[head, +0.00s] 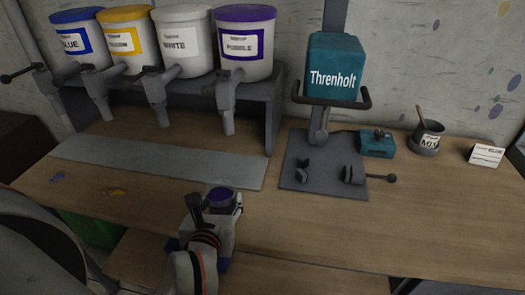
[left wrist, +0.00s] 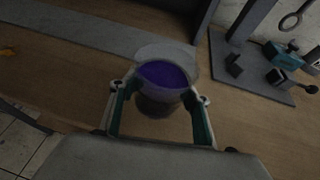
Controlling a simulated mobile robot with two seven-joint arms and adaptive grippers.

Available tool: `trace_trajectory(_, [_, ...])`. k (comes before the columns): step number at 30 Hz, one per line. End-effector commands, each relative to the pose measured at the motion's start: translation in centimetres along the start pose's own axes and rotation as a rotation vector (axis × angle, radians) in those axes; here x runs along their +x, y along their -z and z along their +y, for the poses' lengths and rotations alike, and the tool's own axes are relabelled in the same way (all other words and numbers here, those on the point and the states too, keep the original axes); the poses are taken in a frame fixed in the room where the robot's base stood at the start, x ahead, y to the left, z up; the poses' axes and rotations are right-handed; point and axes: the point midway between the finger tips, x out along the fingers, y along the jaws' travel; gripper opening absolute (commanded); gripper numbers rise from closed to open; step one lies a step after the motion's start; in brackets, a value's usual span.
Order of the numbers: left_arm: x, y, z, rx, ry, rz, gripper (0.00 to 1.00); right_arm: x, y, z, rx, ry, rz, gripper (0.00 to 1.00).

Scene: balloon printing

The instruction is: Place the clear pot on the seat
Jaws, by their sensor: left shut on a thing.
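The clear pot (head: 220,195) holds purple ink and shows at the lower middle of the head view, upright or nearly so. In the left wrist view the pot (left wrist: 163,78) sits between the two fingers. My left gripper (head: 222,208) is shut on it, over the front part of the table; the gap below the pot is hard to judge. The likely seat is the grey base plate (head: 322,188) of the Threnholt machine, to the right of the pot. It carries a dark block (head: 302,170) and a clamp with a knobbed handle (head: 355,175). My right gripper is out of view.
Several labelled paint buckets (head: 245,42) stand on a rack with taps at the back left. A grey strip (head: 160,163) lies before them. A teal box (head: 377,143), a MIX cup (head: 428,138) and a white card (head: 486,154) stand at the right. The table's front right is clear.

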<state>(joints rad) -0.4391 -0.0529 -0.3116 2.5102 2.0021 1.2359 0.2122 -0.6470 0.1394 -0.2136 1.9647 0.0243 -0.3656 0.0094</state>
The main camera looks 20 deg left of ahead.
Motion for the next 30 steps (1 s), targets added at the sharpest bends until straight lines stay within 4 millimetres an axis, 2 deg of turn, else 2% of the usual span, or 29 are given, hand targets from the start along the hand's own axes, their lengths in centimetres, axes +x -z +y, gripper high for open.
trace_trajectory(8, [0.0, -0.6, -0.7, -0.001, -0.006, -0.001, 0.16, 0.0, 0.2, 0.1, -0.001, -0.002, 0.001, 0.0])
trace_trajectory(21, [-0.4, -5.4, -5.2, -0.03, -0.086, -0.002, 0.16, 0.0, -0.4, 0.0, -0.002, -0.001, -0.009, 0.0])
trace_trajectory(30, [-0.7, -6.0, -5.9, -0.042, -0.1, -0.002, 0.16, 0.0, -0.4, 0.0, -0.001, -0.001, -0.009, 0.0])
